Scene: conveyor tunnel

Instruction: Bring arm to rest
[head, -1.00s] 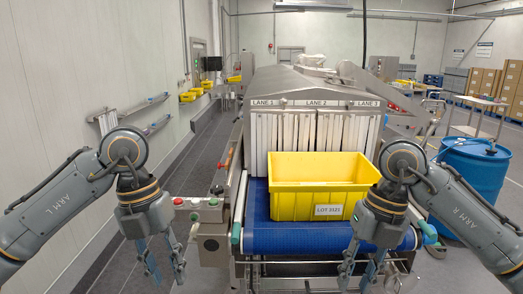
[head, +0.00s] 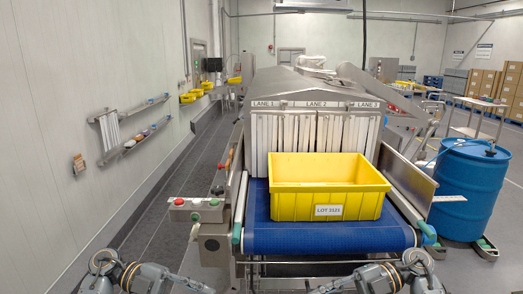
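My two arms show only as grey joints and links along the bottom edge of the head view, one at the lower left and one at the lower right. Both grippers are out of the picture. A yellow crate (head: 328,205) labelled LOT 3121 stands upright on the blue conveyor belt (head: 290,238), in front of the strip curtain (head: 312,135) of the tunnel. Neither arm touches the crate in view.
A control box (head: 196,210) with red and green buttons sits left of the belt. A blue drum (head: 468,190) stands to the right. Wall shelves (head: 138,138) hang on the left wall. Floor is clear on the left.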

